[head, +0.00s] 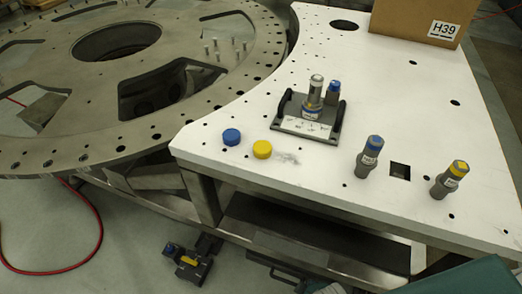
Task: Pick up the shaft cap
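Two round caps lie on the white plate (390,105) near its left front edge. One is a blue cap (231,137), and a yellow cap (262,149) is just right of it. I cannot tell which one is the shaft cap. A dark fixture (308,127) behind them holds an upright metal shaft (315,92) with a blue band and a smaller blue-topped piece (333,93). A blue-topped grey cylinder (368,157) and a yellow-topped one (450,180) stand upright to the right. Neither of my grippers is in view.
A cardboard box (418,18) marked H39 stands at the back right. A large metal ring plate (60,120) with holes and openings fills the left. A dark object (190,262) with yellow and blue parts is low at the front. The plate's right side is mostly clear.

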